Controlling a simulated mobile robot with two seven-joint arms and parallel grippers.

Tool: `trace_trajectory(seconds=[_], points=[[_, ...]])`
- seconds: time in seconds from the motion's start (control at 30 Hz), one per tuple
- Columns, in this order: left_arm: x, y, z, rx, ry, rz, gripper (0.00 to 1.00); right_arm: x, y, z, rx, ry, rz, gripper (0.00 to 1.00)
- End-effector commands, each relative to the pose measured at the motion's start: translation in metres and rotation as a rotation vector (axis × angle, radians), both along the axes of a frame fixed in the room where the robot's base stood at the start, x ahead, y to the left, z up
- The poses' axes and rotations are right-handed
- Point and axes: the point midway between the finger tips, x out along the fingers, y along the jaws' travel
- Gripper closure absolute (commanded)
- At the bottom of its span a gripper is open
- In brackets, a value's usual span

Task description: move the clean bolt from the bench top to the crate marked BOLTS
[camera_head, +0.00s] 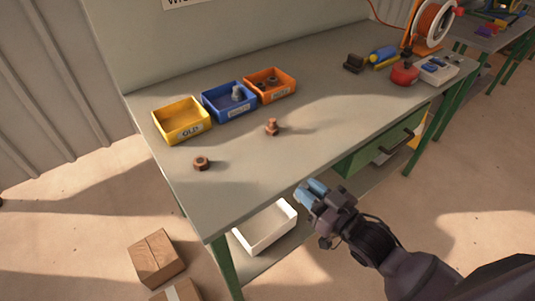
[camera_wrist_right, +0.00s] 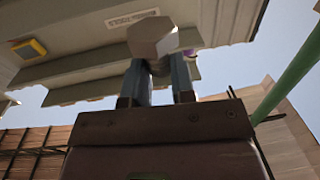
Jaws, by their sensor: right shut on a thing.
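My right gripper (camera_head: 308,191) is in front of the bench's front edge, low and to the right of the crates. In the right wrist view its blue fingers (camera_wrist_right: 160,78) are shut on a clean grey bolt (camera_wrist_right: 153,40), whose hexagonal head faces the camera. The bolt cannot be made out in the head view. The blue crate (camera_head: 218,115), whose small label seems to read BOLTS, stands on the bench top (camera_head: 310,110) between two other crates. A grey bolt (camera_head: 237,93) is in it. My left gripper is not in view.
The yellow OLD crate (camera_head: 170,132) stands left of the blue one, the orange crate (camera_head: 287,91) right. A rusty bolt (camera_head: 271,128) and a rusty nut (camera_head: 201,163) lie before them. A white bin (camera_head: 265,240) is below the bench top. A red object (camera_head: 404,75) stands farther right.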

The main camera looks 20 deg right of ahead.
Motion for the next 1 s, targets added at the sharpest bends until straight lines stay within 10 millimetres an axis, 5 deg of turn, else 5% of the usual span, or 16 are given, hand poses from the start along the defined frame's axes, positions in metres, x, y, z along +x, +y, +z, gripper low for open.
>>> trace_trajectory(seconds=[0.4,1.0], points=[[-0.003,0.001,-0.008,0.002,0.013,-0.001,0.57,0.077,0.035,0.0,0.001,0.0,0.0,1.0],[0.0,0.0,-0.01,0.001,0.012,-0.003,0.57,0.131,0.059,-0.001,0.0,0.001,0.0,1.0]])
